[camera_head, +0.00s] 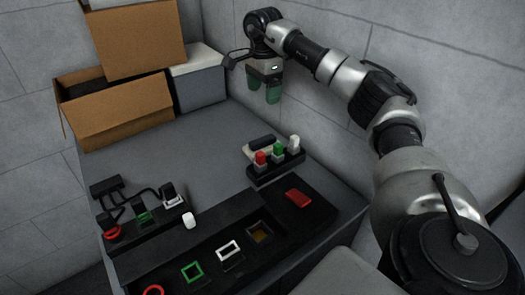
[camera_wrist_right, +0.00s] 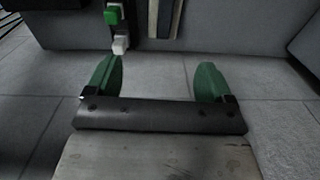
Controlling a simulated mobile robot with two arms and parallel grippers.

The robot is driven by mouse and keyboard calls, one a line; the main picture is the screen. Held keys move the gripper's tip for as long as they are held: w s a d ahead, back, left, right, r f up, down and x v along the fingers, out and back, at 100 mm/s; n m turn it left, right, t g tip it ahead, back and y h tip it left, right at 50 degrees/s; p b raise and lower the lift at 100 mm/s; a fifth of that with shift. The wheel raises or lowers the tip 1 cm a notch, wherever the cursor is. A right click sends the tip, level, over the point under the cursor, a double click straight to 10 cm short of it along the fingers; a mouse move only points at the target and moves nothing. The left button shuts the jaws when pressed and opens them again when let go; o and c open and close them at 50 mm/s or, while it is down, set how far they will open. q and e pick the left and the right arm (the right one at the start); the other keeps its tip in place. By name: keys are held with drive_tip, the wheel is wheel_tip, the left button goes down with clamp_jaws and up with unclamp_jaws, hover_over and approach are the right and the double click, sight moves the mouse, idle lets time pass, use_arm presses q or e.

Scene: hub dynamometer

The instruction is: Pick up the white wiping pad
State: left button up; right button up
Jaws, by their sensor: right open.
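A pale, flat pad with a dark block on top (camera_head: 260,147) lies on the grey table, partly hidden behind a black rack of pegs; it looks like the white wiping pad. A small white block (camera_head: 190,220) also stands at the front panel's back edge. My right gripper (camera_head: 264,92) is up near the back wall, beyond the pad and away from it. Its green fingers are apart and empty, which the right wrist view (camera_wrist_right: 160,82) also shows. My left gripper is out of view.
The black rack (camera_head: 276,171) holds a red peg (camera_head: 261,158), a green peg (camera_head: 278,150) and a white peg (camera_head: 294,143). A dark panel with coloured frames (camera_head: 228,250) runs along the front. Cardboard boxes (camera_head: 120,115) and a grey bin (camera_head: 200,80) stand behind. The table's middle is clear.

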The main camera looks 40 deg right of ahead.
drive_tip(key=b, duration=0.5)
hover_over(263, 139)
wheel_tip(263, 139, down, 8)
drive_tip(key=shift+s+a+r, duration=0.1)
drive_tip(key=shift+a, duration=0.05)
drive_tip(key=shift+s+f+b, duration=0.1)
drive_tip(key=shift+f+b, duration=0.35)
drive_tip(key=shift+b, duration=0.25)
wheel_tip(263, 139, down, 6)
drive_tip(key=shift+r, duration=0.15)
wheel_tip(263, 139, down, 5)
drive_tip(key=shift+f, duration=0.1)
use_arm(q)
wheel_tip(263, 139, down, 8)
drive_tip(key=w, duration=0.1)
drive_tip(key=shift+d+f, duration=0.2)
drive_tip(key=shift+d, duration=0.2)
use_arm(e)
drive_tip(key=c, duration=0.7)
drive_tip(key=r, duration=1)
drive_tip(key=shift+w+r, duration=0.1)
drive_tip(key=shift+w, duration=0.1)
